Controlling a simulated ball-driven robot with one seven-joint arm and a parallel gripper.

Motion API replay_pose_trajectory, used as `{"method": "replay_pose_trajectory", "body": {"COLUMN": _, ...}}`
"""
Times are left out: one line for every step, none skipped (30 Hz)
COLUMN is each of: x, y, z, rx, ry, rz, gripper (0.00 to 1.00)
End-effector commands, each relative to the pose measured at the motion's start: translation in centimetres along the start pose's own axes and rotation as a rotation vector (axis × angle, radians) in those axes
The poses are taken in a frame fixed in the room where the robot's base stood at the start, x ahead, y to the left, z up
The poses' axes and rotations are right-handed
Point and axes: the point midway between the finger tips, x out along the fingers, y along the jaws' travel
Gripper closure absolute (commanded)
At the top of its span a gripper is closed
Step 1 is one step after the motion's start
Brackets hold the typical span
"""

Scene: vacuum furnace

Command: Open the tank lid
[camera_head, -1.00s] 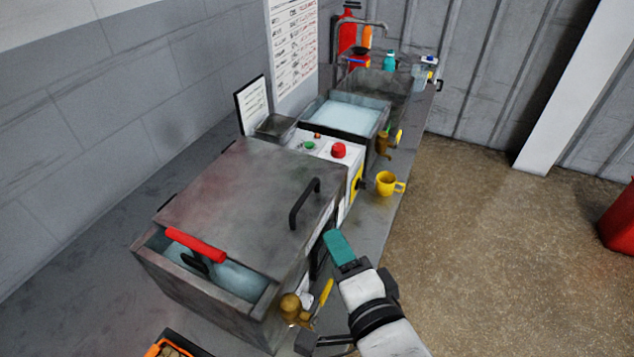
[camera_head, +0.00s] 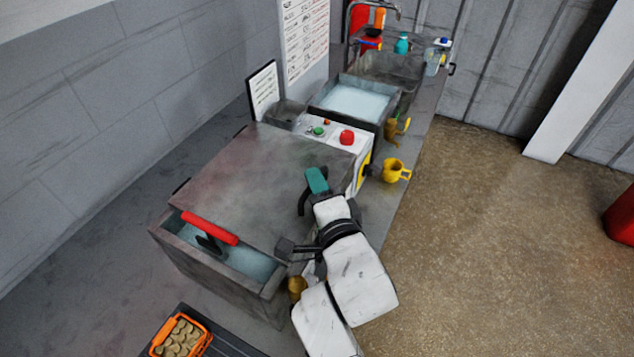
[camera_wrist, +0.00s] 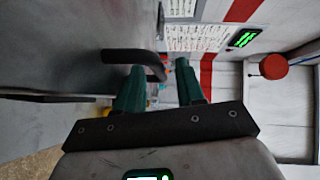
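The tank lid (camera_head: 250,180) is a grey stained metal plate. It lies flat over most of the grey tank (camera_head: 215,290), leaving a strip of pale liquid (camera_head: 250,264) uncovered at the near end. My gripper (camera_head: 316,180) is over the lid's right edge, at the black handle, and hides much of it. In the wrist view, the green fingers of my gripper (camera_wrist: 160,68) are apart. The black handle (camera_wrist: 130,57) comes in from the left, across the left fingertip toward the gap. I cannot tell whether it is between the fingers or touching them.
A red-handled tool (camera_head: 210,229) lies across the tank's near end. An orange basket (camera_head: 180,337) is at the front.

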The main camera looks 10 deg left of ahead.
Motion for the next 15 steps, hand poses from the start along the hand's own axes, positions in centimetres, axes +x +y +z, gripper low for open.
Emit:
{"method": "replay_pose_trajectory", "body": {"x": 0.23, "y": -0.01, "z": -0.01, "rx": 0.0, "ry": 0.0, "rz": 0.001, "gripper": 0.62}}
{"method": "replay_pose_trajectory", "body": {"x": 0.32, "y": 0.01, "z": -0.01, "rx": 0.0, "ry": 0.0, "rz": 0.001, "gripper": 0.62}}
{"method": "replay_pose_trajectory", "body": {"x": 0.4, "y": 0.0, "z": -0.01, "rx": 0.0, "ry": 0.0, "rz": 0.0, "gripper": 0.62}}
{"method": "replay_pose_trajectory", "body": {"x": 0.44, "y": 0.0, "z": -0.01, "rx": 0.0, "ry": 0.0, "rz": 0.0, "gripper": 0.62}}
{"method": "replay_pose_trajectory", "body": {"x": 0.46, "y": 0.0, "z": -0.01, "rx": 0.0, "ry": 0.0, "rz": 0.0, "gripper": 0.62}}
{"method": "replay_pose_trajectory", "body": {"x": 0.46, "y": 0.01, "z": -0.01, "rx": 0.0, "ry": 0.0, "rz": 0.0, "gripper": 0.62}}
{"method": "replay_pose_trajectory", "body": {"x": 0.46, "y": 0.01, "z": -0.01, "rx": 0.0, "ry": 0.0, "rz": 0.0, "gripper": 0.62}}
{"method": "replay_pose_trajectory", "body": {"x": 0.45, "y": 0.01, "z": -0.01, "rx": 0.0, "ry": 0.0, "rz": 0.0, "gripper": 0.62}}
{"method": "replay_pose_trajectory", "body": {"x": 0.45, "y": 0.01, "z": -0.01, "rx": 0.0, "ry": 0.0, "rz": 0.0, "gripper": 0.62}}
{"method": "replay_pose_trajectory", "body": {"x": 0.44, "y": 0.02, "z": -0.01, "rx": 0.0, "ry": 0.0, "rz": 0.0, "gripper": 0.62}}
{"method": "replay_pose_trajectory", "body": {"x": 0.44, "y": 0.02, "z": -0.01, "rx": 0.0, "ry": 0.0, "rz": 0.0, "gripper": 0.63}}
{"method": "replay_pose_trajectory", "body": {"x": 0.44, "y": 0.02, "z": -0.01, "rx": 0.0, "ry": 0.0, "rz": 0.0, "gripper": 0.67}}
{"method": "replay_pose_trajectory", "body": {"x": 0.44, "y": 0.02, "z": -0.01, "rx": 0.0, "ry": 0.0, "rz": 0.0, "gripper": 0.7}}
{"method": "replay_pose_trajectory", "body": {"x": 0.43, "y": 0.02, "z": -0.01, "rx": 0.0, "ry": 0.0, "rz": 0.0, "gripper": 0.72}}
{"method": "replay_pose_trajectory", "body": {"x": 0.43, "y": 0.02, "z": -0.01, "rx": 0.0, "ry": 0.0, "rz": 0.0, "gripper": 0.76}}
